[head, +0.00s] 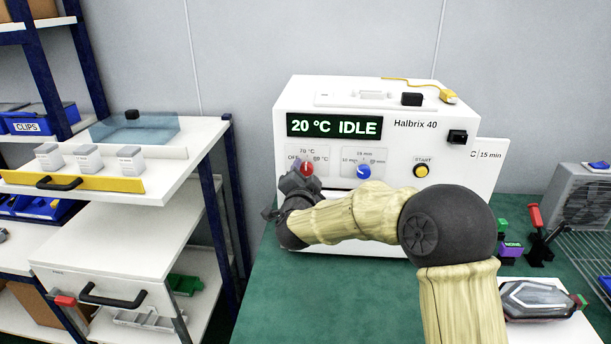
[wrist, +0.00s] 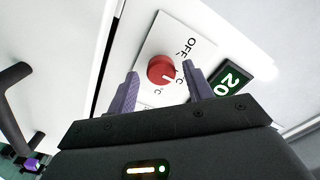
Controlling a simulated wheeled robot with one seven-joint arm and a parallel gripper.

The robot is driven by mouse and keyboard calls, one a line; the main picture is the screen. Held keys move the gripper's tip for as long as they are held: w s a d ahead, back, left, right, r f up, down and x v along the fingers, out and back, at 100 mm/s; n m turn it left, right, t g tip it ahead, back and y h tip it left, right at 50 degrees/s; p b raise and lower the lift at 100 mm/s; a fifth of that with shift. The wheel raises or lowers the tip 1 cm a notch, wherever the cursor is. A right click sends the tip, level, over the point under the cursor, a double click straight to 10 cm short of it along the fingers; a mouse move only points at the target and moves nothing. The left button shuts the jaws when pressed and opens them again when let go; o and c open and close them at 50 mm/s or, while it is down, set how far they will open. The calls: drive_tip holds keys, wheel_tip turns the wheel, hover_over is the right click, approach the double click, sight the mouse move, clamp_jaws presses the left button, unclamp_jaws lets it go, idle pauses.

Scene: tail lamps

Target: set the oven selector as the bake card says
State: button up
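The white oven (head: 345,218) stands on the green bench, its display reading 20 °C IDLE. Its red selector knob (head: 306,168) has OFF and °C marks around it. In the wrist view the red knob (wrist: 161,70) has a white pointer slanting right, toward a partly hidden °C mark. A white card (head: 488,152) at the oven's right edge reads "C | 15 min"; the rest is hidden behind the oven. My gripper (head: 290,193) is at the oven front by the red knob. In the wrist view its fingers (wrist: 163,92) are apart with nothing between the tips, just short of the knob.
A blue knob (head: 363,171) and a yellow START button (head: 421,170) sit right of the red knob. My arm crosses the oven front. A shelf unit with a drawer (head: 105,280) stands left. A wire rack (head: 580,235) and red-handled clamp (head: 536,225) are right.

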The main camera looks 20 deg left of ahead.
idle(0.3)
drive_tip(key=b+v, duration=0.2)
drive_tip(key=v, duration=1.5)
drive_tip(key=shift+s+d+b, duration=0.15)
drive_tip(key=shift+b, duration=0.2)
